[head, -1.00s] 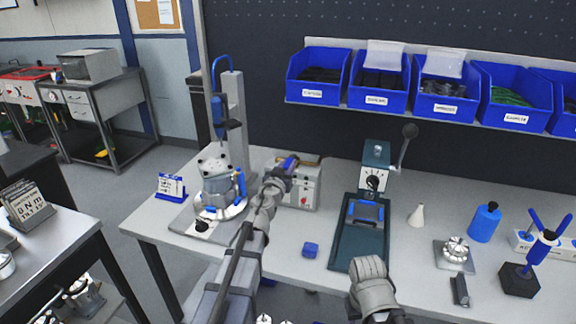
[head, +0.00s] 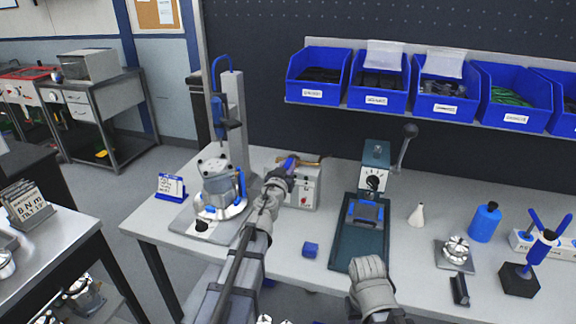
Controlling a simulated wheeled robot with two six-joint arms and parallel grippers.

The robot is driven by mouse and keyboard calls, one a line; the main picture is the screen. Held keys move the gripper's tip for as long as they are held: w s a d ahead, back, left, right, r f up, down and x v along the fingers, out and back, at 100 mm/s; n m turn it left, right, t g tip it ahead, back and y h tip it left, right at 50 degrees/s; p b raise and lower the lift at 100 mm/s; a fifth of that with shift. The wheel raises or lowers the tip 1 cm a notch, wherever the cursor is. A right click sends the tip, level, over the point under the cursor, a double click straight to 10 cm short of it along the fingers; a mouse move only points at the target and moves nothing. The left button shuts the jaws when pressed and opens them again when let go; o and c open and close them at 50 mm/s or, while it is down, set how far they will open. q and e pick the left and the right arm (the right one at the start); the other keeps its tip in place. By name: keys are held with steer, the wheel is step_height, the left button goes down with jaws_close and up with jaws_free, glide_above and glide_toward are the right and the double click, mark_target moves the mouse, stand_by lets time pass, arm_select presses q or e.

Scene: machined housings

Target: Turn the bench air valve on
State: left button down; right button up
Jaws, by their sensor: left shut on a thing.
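The bench air valve's blue handle (head: 290,162) shows at the top of a light grey box (head: 306,192) with a brass-coloured pipe behind. My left gripper (head: 284,172) reaches in from the front and is shut on the blue handle. The gripper and wrist hide the handle's lower part and the left side of the box. My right gripper (head: 369,273) is over the front of the bench, right of the middle and away from the valve. Its fingers cannot be made out well.
A motor-like housing (head: 217,188) on a plate stands left of my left arm. A dark green press (head: 347,245) with a lever stands to the right. Blue bins (head: 382,100) hang above the bench (head: 410,240).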

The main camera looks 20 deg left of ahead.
mark_target(295, 157)
arm_select(q)
steer(key=d+n+y, duration=0.1)
steer(key=y, duration=0.1)
steer(key=d+n+g+y, duration=0.1)
steer(key=n+y, duration=0.1)
steer(key=w+d+n+y, duration=0.1)
steer(key=y, duration=0.2)
steer(key=shift+n, duration=0.3)
steer(key=n+g+y, duration=0.1)
steer(key=d+n+g+y, duration=0.1)
steer(key=y, duration=0.1)
steer(key=w+n+g+y, duration=0.1)
steer(key=shift+d+n+y, duration=0.2)
steer(key=shift+n+y, duration=0.1)
steer(key=shift+y, duration=0.1)
steer(key=shift+w+d+n+g+y, duration=0.1)
steer(key=shift+d+n+g+y, duration=0.05)
steer(key=shift+n+g+y, duration=0.35)
steer(key=shift+w+d+n+g+y, duration=0.1)
steer(key=shift+n+g+y, duration=0.25)
steer(key=shift+g, duration=0.25)
steer(key=shift+y, duration=0.25)
steer(key=c, duration=0.7)
jaws_free()
steer(key=shift+c, duration=0.2)
steer(key=shift+s, duration=0.15)
